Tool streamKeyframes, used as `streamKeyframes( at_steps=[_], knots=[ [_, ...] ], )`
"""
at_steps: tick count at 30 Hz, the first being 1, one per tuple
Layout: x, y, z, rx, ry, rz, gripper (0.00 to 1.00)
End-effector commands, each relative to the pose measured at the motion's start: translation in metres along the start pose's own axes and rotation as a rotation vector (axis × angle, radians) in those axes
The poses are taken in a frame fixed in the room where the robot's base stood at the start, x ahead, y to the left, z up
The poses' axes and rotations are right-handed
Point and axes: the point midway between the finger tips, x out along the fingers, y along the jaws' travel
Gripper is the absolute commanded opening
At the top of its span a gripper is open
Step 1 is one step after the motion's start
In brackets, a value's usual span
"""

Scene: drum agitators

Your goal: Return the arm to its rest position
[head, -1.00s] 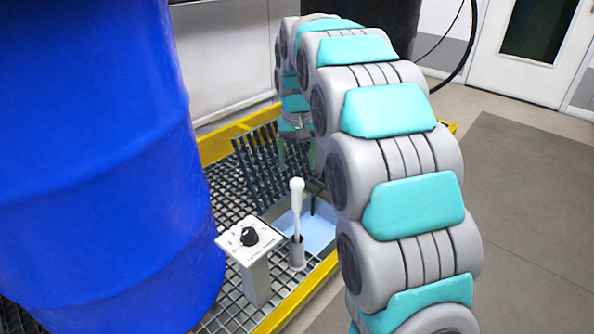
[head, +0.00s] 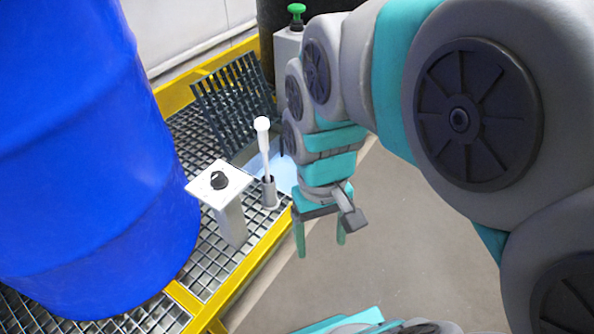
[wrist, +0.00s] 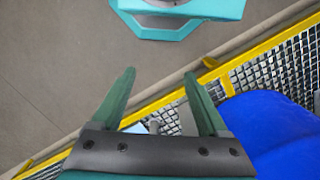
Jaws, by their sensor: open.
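My gripper (head: 320,240) hangs from my folded arm to the right of the yellow-edged grating platform, over bare floor. Its two green fingers are apart with nothing between them. In the wrist view my gripper (wrist: 160,100) is also open and empty, with floor and the platform's yellow edge beyond the fingers. My grey and teal arm fills the right side of the head view and hides what is behind it.
A large blue drum (head: 85,150) stands on the grating at left. A control box with a black knob (head: 219,181), a white-knobbed lever (head: 263,150) and a raised grate (head: 232,100) stand close by. A green button (head: 297,9) tops a grey post behind. Floor (head: 420,250) is clear at right.

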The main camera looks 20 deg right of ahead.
Motion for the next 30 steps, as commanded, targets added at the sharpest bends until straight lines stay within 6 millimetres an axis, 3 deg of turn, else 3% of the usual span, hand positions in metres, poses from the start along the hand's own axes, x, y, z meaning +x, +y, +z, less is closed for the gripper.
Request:
streamKeyframes(
  at_steps=[3,7,30],
  knots=[
    [0.015,0.0,0.03,-0.013,-0.018,-0.001,0.77],
    [0.023,0.0,0.044,-0.021,-0.03,-0.002,0.77],
    [0.024,0.0,0.045,-0.022,-0.031,-0.002,0.77]
  ],
)
